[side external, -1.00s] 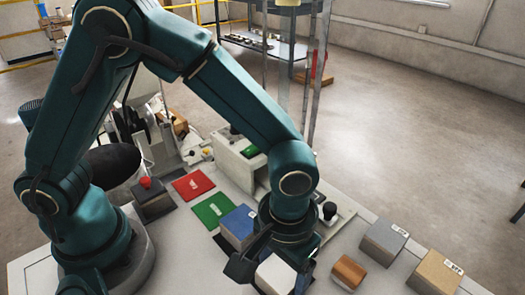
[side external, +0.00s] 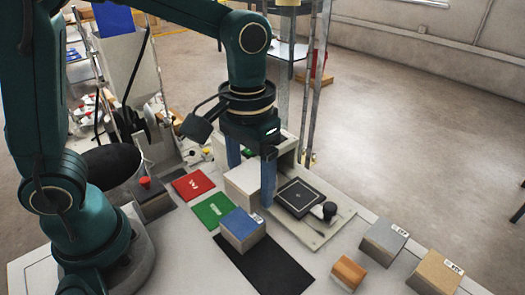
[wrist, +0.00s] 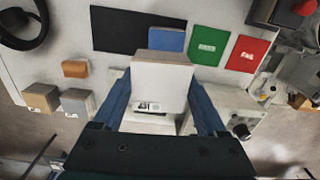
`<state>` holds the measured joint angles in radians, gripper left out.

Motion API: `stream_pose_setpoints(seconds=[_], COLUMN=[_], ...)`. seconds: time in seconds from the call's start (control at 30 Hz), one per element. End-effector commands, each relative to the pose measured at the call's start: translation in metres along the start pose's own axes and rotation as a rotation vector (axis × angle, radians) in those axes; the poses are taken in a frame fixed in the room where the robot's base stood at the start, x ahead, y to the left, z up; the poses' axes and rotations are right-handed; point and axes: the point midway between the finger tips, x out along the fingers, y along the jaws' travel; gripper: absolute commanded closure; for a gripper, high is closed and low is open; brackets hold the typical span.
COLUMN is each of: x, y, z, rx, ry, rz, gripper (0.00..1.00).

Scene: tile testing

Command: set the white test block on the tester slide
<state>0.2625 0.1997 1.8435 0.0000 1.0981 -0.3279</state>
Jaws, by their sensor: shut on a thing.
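My gripper (side external: 250,184) is shut on the white test block (side external: 242,176), with a blue finger on either side of it. In the wrist view the block (wrist: 160,82) sits between the fingers, with a small printed label near its lower edge. The block appears raised above the bench, in front of the white tester housing. The tester slide (side external: 299,196) is a dark square plate with a black knob, to the right of the block and clear of it in the side view. In the wrist view the slide is mostly hidden behind my gripper and the block.
Green (side external: 212,209) and red (side external: 193,184) pads lie to the left. A wooden block (side external: 348,272), a grey block (side external: 384,241) and a tan block (side external: 434,275) stand on the right.

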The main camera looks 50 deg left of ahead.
Motion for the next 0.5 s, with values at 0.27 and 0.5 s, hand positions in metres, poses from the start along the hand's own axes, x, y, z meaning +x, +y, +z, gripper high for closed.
stream_pose_setpoints(seconds=[0.27, 0.5], x=[-0.018, -0.022], y=[-0.004, 0.005], z=[-0.019, -0.064], rx=[0.031, 0.061], ry=[0.003, -0.001], rz=[0.001, 0.000], gripper=[1.00, 1.00])
